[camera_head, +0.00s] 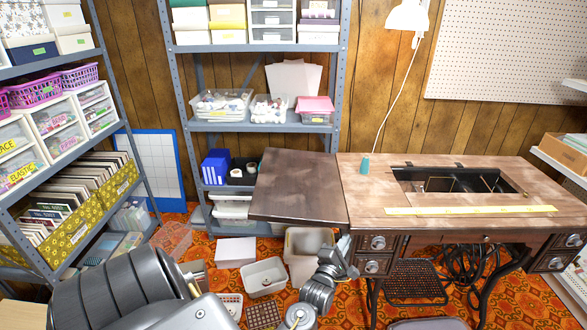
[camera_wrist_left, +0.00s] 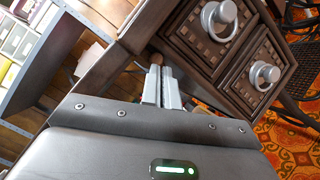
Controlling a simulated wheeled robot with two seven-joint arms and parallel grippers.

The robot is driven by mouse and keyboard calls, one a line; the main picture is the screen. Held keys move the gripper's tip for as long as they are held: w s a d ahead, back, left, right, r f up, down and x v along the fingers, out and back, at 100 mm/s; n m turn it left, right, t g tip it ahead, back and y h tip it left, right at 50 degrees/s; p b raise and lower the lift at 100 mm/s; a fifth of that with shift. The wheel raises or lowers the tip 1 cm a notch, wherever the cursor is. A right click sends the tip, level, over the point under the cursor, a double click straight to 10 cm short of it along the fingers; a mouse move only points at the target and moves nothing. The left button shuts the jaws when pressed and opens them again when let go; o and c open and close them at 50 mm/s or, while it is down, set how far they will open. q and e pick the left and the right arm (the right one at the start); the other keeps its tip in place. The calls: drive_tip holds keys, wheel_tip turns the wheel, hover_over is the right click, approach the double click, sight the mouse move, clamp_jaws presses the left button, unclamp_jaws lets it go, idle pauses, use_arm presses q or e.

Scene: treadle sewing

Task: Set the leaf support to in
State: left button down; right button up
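The sewing table (camera_head: 450,190) has a dark leaf (camera_head: 298,185) raised level at its left side. My left gripper (camera_head: 345,250) is below the leaf, beside the table's left drawers (camera_head: 377,243). In the left wrist view, the gripper's fingers (camera_wrist_left: 162,85) are close together and point under the table edge, left of the drawers. A small brown rounded piece (camera_wrist_left: 155,60) shows at the fingertips; it may be part of the leaf support. Whether the fingers touch it is unclear. The rest of the leaf support is hidden. My right gripper is not in view.
A ruler (camera_head: 470,211) and a teal thread spool (camera_head: 365,163) lie or stand on the tabletop. Grey shelving stands behind and left. White bins (camera_head: 264,277) are on the patterned floor below the leaf. The drawer ring pulls (camera_wrist_left: 222,18) are close to the gripper.

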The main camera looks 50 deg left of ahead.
use_arm(q)
drive_tip(key=shift+w+d+r, duration=0.25)
drive_tip(key=shift+d, duration=0.1)
drive_tip(key=v, duration=1.1)
drive_tip(key=shift+a+f, duration=0.2)
drive_tip(key=shift+a, duration=0.1)
